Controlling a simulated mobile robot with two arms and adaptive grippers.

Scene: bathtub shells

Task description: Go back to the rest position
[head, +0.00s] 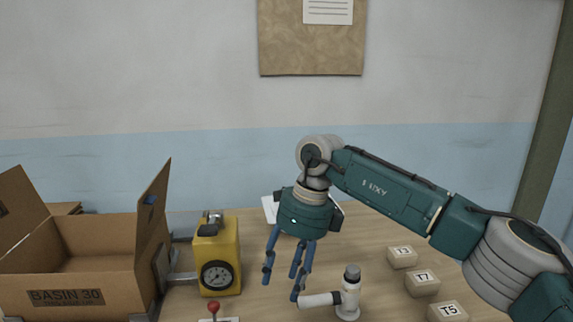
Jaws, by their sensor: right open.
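My right arm comes in from the right, and my right gripper (283,283) hangs down over the table, its blue fingers apart and empty. Its fingertips are close to a white fitting with a grey cap (349,292); I cannot tell whether they touch it. My left gripper is not in view.
An open cardboard box marked BASIN 30 (66,299) stands at the left. A yellow device with a dial (228,254) and a red-knobbed lever (214,308) are beside it. Small blocks T3 (402,260), T7 (422,286) and T5 (448,314) line the right of the wooden table (262,303).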

